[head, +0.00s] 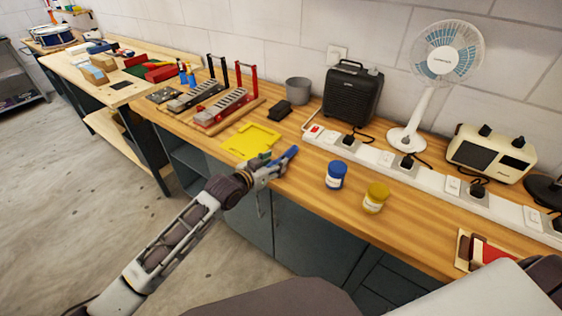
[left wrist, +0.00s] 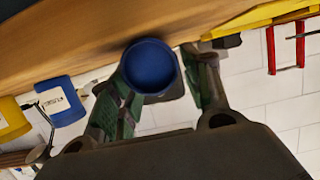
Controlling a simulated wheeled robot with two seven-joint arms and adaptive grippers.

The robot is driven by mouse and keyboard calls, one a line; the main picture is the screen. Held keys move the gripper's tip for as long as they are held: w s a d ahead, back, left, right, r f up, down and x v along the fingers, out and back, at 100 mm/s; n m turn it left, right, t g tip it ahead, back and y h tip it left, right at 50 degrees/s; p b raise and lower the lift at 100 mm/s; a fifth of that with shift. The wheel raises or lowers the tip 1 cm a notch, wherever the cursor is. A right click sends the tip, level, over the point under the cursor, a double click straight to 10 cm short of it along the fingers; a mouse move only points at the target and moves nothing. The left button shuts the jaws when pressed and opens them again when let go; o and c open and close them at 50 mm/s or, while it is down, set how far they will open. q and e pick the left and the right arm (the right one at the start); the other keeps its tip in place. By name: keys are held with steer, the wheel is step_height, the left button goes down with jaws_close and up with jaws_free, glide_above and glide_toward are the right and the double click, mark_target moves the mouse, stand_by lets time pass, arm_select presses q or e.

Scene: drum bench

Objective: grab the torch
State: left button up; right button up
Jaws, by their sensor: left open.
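The torch is a blue cylinder (head: 287,155) at the front edge of the wooden bench, beside the yellow mat. In the left wrist view its round blue end (left wrist: 150,66) faces the camera, between the two finger tips. My left gripper (head: 269,165) is open, with its fingers on either side of the torch; it also fills the lower part of the left wrist view (left wrist: 162,85). I cannot tell whether either finger touches the torch. My right gripper is not seen clearly.
A blue jar (head: 336,175) and a yellow jar (head: 375,198) stand right of the torch. The yellow mat (head: 240,144) lies behind left. A white power strip (head: 400,168), black heater (head: 351,95) and fan (head: 437,70) stand behind. Bench between the torch and blue jar is clear.

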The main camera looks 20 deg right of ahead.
mark_target(280, 159)
arm_select(q)
steer(key=shift+x, duration=1.8)
steer(key=c, duration=0.9)
steer(key=shift+r, duration=0.2)
steer(key=shift+c, duration=0.2)
step_height(280, 159, up, 10)
steer(key=shift+f, duration=0.1)
